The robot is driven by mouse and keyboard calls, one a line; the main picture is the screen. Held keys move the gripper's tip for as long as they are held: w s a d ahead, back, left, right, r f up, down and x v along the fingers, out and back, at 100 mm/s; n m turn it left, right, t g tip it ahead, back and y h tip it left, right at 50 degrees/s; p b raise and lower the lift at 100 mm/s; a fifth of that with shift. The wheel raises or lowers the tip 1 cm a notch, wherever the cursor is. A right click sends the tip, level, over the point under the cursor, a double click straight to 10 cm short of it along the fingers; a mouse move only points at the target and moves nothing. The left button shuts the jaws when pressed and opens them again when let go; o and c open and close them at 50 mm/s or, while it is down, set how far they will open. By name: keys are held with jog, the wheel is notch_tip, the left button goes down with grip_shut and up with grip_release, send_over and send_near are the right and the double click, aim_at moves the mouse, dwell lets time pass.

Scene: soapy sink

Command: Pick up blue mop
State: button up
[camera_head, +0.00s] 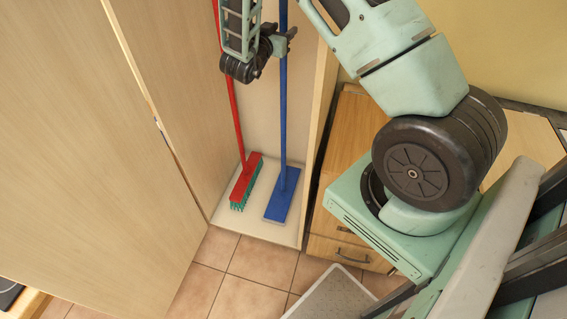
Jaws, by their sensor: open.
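The blue mop (283,195) stands upright in an open narrow cabinet, its flat blue head on the cabinet floor and its thin blue handle (283,110) rising out of the top of the picture. My gripper (283,42) is open at the upper part of this handle. Its fingers are seen close to the handle, partly overlapping it in the picture. I cannot tell whether they touch it or whether the handle lies fully between them. The upper end of the handle is out of view.
A red broom (245,178) with green bristles stands just left of the mop in the same cabinet (268,229). A large open wooden door (90,150) is at the left. Wooden drawers (345,225) are on the right.

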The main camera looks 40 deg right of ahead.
jog(key=shift+w+d, duration=0.25)
jog(key=shift+d, duration=0.45)
grip_shut()
dwell(0.9)
